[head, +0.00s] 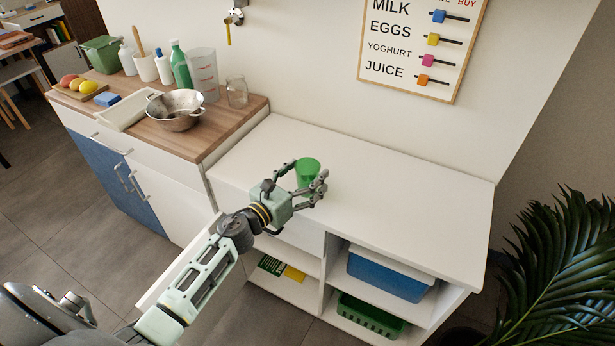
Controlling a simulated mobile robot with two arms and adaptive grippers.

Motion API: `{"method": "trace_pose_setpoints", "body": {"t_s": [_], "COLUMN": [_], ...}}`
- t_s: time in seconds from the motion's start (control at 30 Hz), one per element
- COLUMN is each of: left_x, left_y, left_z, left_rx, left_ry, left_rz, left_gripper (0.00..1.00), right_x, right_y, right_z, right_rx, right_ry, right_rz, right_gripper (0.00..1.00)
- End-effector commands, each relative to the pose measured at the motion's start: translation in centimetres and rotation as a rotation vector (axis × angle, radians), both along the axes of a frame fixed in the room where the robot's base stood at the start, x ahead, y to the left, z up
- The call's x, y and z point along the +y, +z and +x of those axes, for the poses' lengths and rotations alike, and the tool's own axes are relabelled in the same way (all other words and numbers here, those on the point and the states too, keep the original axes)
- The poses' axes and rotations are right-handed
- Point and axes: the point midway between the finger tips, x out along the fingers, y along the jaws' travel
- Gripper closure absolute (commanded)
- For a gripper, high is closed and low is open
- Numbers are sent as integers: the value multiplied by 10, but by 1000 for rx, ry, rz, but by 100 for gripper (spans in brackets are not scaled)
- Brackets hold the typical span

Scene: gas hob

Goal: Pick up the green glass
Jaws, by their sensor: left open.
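The green glass (308,170) stands upright on the white countertop, a little left of the counter's middle. My left gripper (306,181) is at the glass, with one finger on its left side and the other on its near right side. The gripper is open around the glass; whether a finger touches it I cannot tell. The lower part of the glass is partly hidden by the gripper. My right gripper is not in view.
The white countertop (410,205) is clear to the right. The wooden counter (235,121) at left holds a metal bowl (175,112), a green bottle (180,68), a clear jar (237,93) and other items. A plant (565,265) stands at right.

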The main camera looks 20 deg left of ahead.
Motion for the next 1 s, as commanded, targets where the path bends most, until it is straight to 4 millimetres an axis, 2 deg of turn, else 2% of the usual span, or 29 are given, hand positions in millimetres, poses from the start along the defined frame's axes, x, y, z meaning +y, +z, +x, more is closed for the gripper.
{"method": "trace_pose_setpoints", "body": {"t_s": [0.1, 0.37, 0.9, 1.0], "left_x": [-2, -3, -3, -3], "left_y": [0, -1, -1, 0], "left_z": [10, 10, 10, 10], "left_rx": [2, 1, 1, -1], "left_ry": [1, 0, 0, 0], "left_rz": [-2, -1, -1, -1], "left_gripper": [27, 28, 76, 81], "right_x": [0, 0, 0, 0], "right_y": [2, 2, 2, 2], "right_z": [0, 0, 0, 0], "right_rx": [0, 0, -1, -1], "right_ry": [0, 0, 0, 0], "right_rz": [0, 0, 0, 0], "right_gripper": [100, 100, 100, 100]}}
